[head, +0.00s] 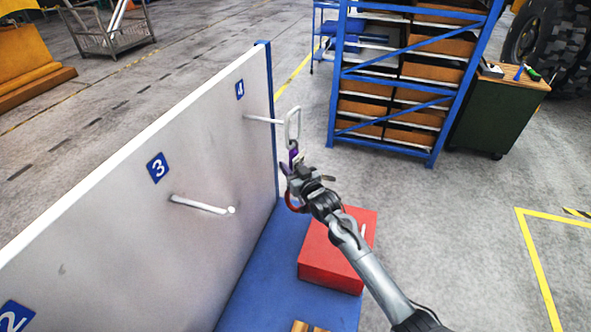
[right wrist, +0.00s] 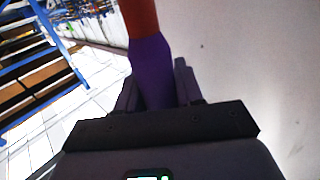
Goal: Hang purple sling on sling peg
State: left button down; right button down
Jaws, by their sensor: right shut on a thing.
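The purple sling (head: 293,155) has a pale metal link (head: 293,125) at its top and a red part (head: 292,202) below. My right gripper (head: 298,180) is shut on the sling's purple part, just below the link. In the right wrist view the purple strap (right wrist: 153,72) runs up between the fingers into a red-brown part (right wrist: 140,18). The link is upright at the tip of the peg by label 4 (head: 263,119); I cannot tell whether the peg is inside it. Another peg (head: 200,205) by label 3 is bare. My left gripper is out of view.
The pegs stick out of a grey upright panel (head: 110,215) with a blue end post. A red block (head: 330,265) rests on the blue base (head: 262,275) below my right arm. A blue shelf rack (head: 405,75) and a green cabinet (head: 497,110) stand behind.

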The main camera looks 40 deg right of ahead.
jog(key=w+a+f+b, duration=0.2)
jog(key=w+a+b, duration=0.1)
jog(key=w+b, duration=0.1)
jog(key=shift+w+b, duration=0.35)
jog(key=shift+w, duration=0.35)
dwell(0.6)
jog(key=shift+f, duration=0.1)
dwell(0.6)
jog(key=c, duration=0.6)
grip_release()
jog(key=shift+c, duration=0.2)
jog(key=shift+f, duration=0.1)
